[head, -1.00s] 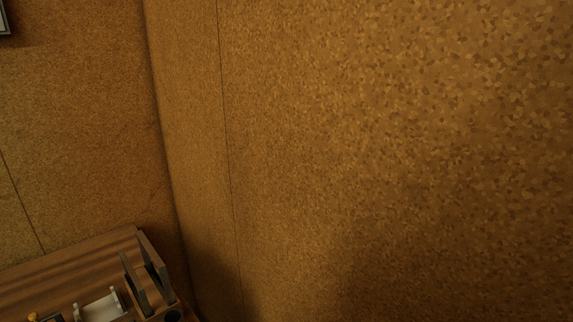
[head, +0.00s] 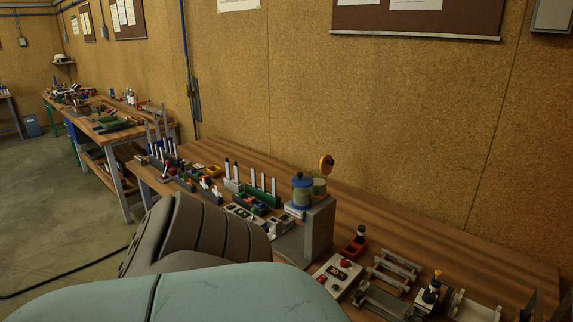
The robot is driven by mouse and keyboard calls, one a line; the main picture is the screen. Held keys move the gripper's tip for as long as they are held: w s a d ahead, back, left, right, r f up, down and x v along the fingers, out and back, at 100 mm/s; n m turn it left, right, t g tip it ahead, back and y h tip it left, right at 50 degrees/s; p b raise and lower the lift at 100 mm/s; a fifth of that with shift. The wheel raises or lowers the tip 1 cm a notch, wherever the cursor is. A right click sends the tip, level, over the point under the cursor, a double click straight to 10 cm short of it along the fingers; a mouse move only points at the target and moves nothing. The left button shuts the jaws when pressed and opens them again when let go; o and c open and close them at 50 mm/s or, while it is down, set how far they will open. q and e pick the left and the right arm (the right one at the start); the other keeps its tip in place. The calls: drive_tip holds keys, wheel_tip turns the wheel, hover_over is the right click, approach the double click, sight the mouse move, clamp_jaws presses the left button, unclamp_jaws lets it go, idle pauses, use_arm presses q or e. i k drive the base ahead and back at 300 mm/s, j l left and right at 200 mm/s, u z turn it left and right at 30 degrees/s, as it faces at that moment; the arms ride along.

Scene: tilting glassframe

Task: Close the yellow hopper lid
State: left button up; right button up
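Neither of my grippers is in view.
Large teal and grey-brown rounded forms cover the bottom foreground and hide part of the bench. A control box with red buttons (head: 338,277) and metal fixtures (head: 393,270) stand right of the machine. Racks with upright tools (head: 255,188) stand left. Clear floor (head: 60,210) lies at left.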

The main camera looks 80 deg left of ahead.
sight(327, 162)
drive_tip(key=u, duration=1.75)
drive_tip(key=i+j+u, duration=0.1)
drive_tip(key=u, duration=0.4)
drive_tip(key=i+j+u, duration=0.15)
drive_tip(key=i+u, duration=0.4)
drive_tip(key=i, duration=0.3)
